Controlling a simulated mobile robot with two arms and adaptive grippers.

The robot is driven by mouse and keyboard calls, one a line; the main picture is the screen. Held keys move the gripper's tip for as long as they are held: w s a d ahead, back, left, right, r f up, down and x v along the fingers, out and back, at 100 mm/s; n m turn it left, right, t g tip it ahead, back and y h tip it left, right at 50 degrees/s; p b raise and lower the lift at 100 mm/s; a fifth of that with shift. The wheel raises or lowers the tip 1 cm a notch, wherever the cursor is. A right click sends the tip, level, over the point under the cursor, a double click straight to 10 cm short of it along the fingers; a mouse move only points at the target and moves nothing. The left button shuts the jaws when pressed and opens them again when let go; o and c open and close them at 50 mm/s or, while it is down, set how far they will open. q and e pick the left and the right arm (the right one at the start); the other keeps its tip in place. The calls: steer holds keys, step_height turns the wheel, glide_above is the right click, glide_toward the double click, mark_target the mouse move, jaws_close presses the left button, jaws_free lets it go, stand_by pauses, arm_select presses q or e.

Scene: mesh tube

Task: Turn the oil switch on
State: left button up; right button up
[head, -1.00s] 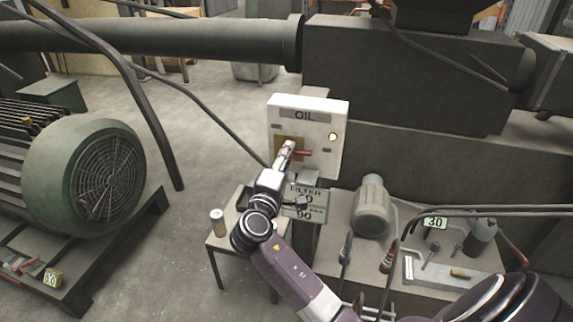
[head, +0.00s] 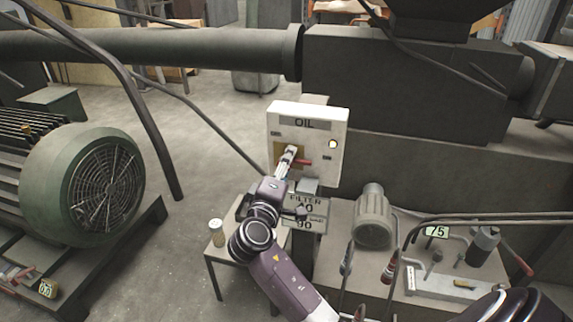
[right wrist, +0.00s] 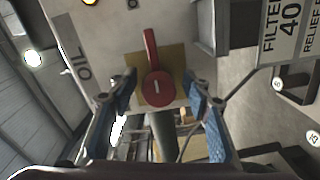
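The white oil box (head: 338,122) is marked OIL and stands in the middle of the head view. Its red switch handle (head: 304,162) points to the right in the head view, over a yellow-brown plate. A pale round lamp (head: 332,144) is on the box's right side. My right gripper (head: 290,154) is at the box front, just left of the handle's free end. In the right wrist view the red handle (right wrist: 151,58) and its round hub lie between the two blue-padded fingers (right wrist: 158,90), which are spread apart with gaps on both sides. My left gripper is not in view.
A FILTER sign (head: 312,200) hangs under the box, partly behind my right arm. A small table with a can (head: 217,230) stands left of the arm. A green motor (head: 75,185) is at left.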

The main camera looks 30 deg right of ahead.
steer(key=v, duration=1.2)
stand_by(0.4)
